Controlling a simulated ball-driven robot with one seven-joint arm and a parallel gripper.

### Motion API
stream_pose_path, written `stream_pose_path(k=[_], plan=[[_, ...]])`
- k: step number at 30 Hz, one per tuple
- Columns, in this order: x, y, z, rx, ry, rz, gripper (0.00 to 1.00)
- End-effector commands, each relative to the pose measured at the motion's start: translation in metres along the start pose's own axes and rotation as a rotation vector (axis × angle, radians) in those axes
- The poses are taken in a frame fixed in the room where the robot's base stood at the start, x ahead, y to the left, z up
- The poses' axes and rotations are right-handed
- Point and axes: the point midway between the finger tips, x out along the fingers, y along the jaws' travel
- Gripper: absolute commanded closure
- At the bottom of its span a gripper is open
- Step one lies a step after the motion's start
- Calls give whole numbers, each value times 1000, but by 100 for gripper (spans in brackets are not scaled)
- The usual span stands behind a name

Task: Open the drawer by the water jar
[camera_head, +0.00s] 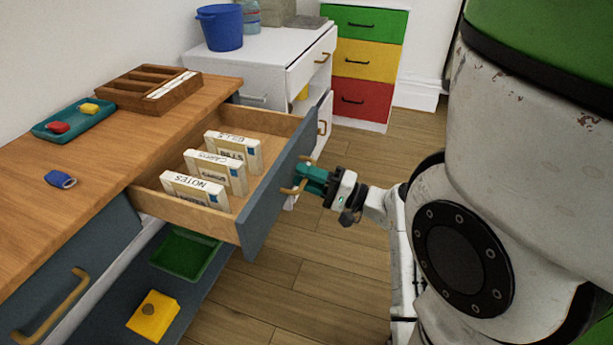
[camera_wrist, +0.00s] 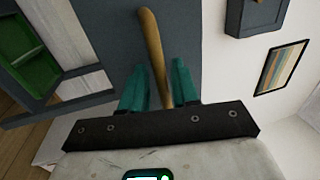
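A blue-grey drawer (camera_head: 275,193) in the wooden-topped unit stands pulled out. It holds several boxes, labelled NOTES (camera_head: 195,190) among others. My gripper (camera_head: 308,178) is at this drawer's brass handle (camera_head: 291,190). In the wrist view the handle (camera_wrist: 150,45) runs between my teal fingers (camera_wrist: 160,85), which look apart with narrow gaps beside it; firm contact is not visible. A clear bluish jar (camera_head: 252,18) stands at the back on a white cabinet (camera_head: 255,50). The white cabinet's top drawer (camera_head: 308,64) is at its right side and looks partly out.
A blue bucket (camera_head: 220,28) stands beside the jar. A drawer stack (camera_head: 366,60) in green, yellow and red is behind. The wooden top (camera_head: 110,165) bears a teal tray (camera_head: 50,133) and a wooden organizer (camera_head: 125,90). Open floor (camera_head: 330,270) lies right of the drawer.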

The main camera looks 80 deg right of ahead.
Motion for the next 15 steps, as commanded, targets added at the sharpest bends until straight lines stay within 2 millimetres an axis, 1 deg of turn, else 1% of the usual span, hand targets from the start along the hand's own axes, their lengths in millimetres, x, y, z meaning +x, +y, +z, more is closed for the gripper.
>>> stream_pose_path(k=[8, 11, 15], plan=[[-2, -1, 0, -1, 1, -2, 70], [-10, -1, -1, 0, 3, -1, 70], [-34, -1, -1, 0, 4, -1, 70]])
